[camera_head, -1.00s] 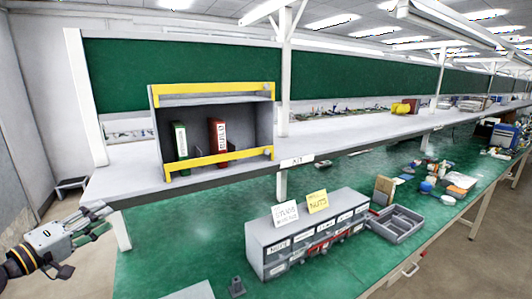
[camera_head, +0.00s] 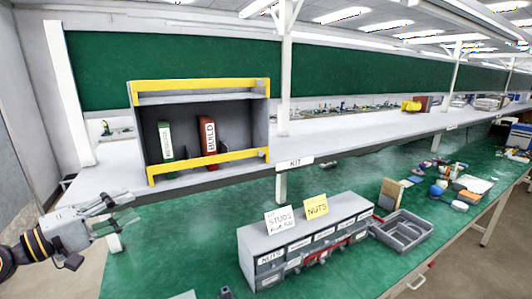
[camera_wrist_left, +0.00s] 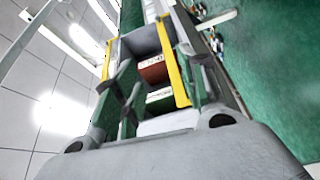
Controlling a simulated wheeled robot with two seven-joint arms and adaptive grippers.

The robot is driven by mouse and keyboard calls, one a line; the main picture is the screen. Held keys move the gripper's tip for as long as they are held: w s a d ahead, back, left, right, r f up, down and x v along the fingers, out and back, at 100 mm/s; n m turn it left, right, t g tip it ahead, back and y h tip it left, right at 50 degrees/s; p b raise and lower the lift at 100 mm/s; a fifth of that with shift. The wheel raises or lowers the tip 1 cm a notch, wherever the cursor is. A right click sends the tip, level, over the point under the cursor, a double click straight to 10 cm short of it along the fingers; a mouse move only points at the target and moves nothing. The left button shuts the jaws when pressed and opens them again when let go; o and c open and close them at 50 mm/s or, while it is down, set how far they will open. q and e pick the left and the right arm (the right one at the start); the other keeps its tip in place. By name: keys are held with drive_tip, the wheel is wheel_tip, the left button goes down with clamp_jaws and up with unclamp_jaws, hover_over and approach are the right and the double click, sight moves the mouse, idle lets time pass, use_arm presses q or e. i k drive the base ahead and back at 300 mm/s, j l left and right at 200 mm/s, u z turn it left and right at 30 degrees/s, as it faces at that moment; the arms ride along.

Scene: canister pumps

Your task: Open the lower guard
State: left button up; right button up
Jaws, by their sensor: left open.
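The grey box on the shelf (camera_head: 264,125) has two yellow bars across its front. The lower guard (camera_head: 208,162) is the bar along the bottom edge, in front of the binders. It also shows in the left wrist view (camera_wrist_left: 173,65), running between my fingers. My left gripper (camera_head: 130,208) is open and empty, left of the box and lower than the guard in the picture, apart from it. In the left wrist view my left gripper (camera_wrist_left: 165,95) points towards the box. My right gripper is out of view.
A green binder (camera_head: 165,140) and a red binder (camera_head: 208,135) stand in the box, below the upper yellow bar (camera_head: 200,87). A drawer unit (camera_head: 305,243) and a grey tray (camera_head: 403,230) sit on the green bench below.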

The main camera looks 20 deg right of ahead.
sight(171, 167)
drive_tip(key=i+l, duration=0.15)
drive_tip(key=l, duration=0.2)
drive_tip(key=i+l, duration=0.15)
drive_tip(key=l, duration=0.15)
drive_tip(key=i+l, duration=0.15)
drive_tip(key=l, duration=0.2)
drive_tip(key=i+l, duration=0.15)
drive_tip(key=l, duration=0.2)
